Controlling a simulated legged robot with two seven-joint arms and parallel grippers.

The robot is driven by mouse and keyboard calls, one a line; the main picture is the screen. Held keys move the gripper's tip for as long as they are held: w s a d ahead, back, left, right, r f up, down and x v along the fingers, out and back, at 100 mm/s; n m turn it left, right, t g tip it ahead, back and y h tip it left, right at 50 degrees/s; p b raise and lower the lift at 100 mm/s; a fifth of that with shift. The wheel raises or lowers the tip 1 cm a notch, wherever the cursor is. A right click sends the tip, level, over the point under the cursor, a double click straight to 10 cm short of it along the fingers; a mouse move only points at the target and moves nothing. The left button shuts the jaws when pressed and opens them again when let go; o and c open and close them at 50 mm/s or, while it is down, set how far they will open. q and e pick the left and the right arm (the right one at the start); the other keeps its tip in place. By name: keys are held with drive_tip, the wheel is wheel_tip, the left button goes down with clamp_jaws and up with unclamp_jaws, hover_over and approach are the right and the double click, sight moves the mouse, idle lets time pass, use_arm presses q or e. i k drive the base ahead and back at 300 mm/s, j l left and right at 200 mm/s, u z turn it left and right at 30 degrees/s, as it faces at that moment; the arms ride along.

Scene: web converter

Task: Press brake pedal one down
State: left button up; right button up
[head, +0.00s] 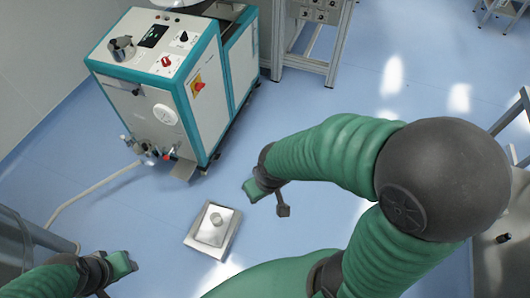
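A grey flat plate that looks like a brake pedal (184,168) sticks out low at the front corner of the white and teal machine (150,92), just above the floor. No label shows which pedal is number one. My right gripper (267,199) hangs over the floor to the right of the plate, apart from it, with nothing visible in it. My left gripper (112,278) is at the lower left, below the machine's front and apart from it. The fingers of both grippers are too small to tell whether they are open or shut.
A silver box (211,232) with a round knob lies on the blue floor between my grippers. A pale hose (92,190) runs from the machine to the left. A metal frame (305,45) stands behind. The floor between the box and the machine is clear.

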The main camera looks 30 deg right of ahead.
sight(216, 157)
drive_tip(key=z, duration=0.55)
drive_tip(key=i+l+z, duration=0.1)
drive_tip(key=i+l, duration=0.4)
drive_tip(key=i+l+z, duration=0.1)
drive_tip(key=i+l, duration=0.35)
drive_tip(key=i, duration=0.15)
drive_tip(key=i+l+z, duration=0.1)
drive_tip(key=i+l, duration=0.3)
drive_tip(key=i, duration=0.15)
